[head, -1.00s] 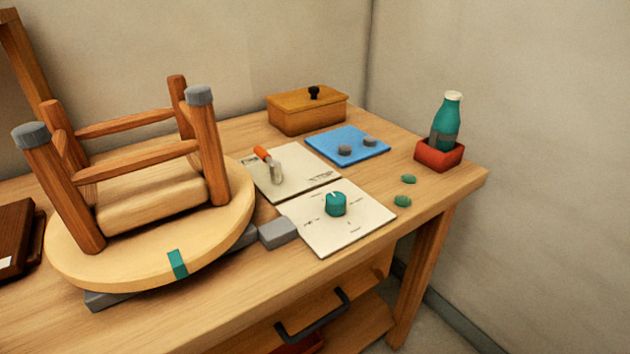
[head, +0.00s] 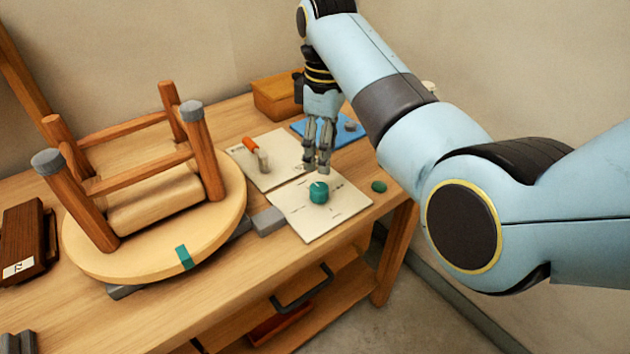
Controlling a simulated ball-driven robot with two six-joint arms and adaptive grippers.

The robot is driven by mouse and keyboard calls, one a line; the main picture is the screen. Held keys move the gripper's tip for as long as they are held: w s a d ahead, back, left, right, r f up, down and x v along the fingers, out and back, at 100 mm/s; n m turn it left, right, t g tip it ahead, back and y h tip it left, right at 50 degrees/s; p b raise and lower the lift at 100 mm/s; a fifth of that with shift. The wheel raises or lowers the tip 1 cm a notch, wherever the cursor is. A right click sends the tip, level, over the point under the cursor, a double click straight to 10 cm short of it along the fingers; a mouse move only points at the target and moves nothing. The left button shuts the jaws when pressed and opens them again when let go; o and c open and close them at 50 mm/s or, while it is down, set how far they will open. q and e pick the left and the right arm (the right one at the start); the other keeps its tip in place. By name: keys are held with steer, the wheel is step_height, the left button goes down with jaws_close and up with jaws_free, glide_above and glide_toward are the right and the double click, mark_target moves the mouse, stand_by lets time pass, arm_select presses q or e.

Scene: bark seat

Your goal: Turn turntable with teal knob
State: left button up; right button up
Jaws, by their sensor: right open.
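The teal knob (head: 319,193) stands on a pale card with printed marks (head: 335,222) on the workbench. My right gripper (head: 317,170) points down just above and behind the knob, open and empty; I cannot tell whether a fingertip touches it. The round wooden turntable (head: 125,262) is at the left, with a teal mark (head: 184,257) on its front rim. An upturned stool with wooden legs (head: 207,160) and grey feet rests on it. My left gripper is not in view.
An orange-handled tool (head: 256,150) lies on a second card. A blue mat (head: 350,131) and an ochre box (head: 275,97) are behind. A grey block (head: 268,221) sits beside the turntable. A dark brown case (head: 25,240) is at far left.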

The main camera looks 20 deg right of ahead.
mark_target(319, 187)
steer(key=shift+n, duration=0.3)
steer(key=f, duration=0.9)
steer(key=shift+w+a+f+b, duration=0.25)
steer(key=shift+w+a+b, duration=0.1)
steer(key=shift+w+b, duration=0.05)
steer(key=c, duration=1.1)
steer(key=shift+c, duration=0.3)
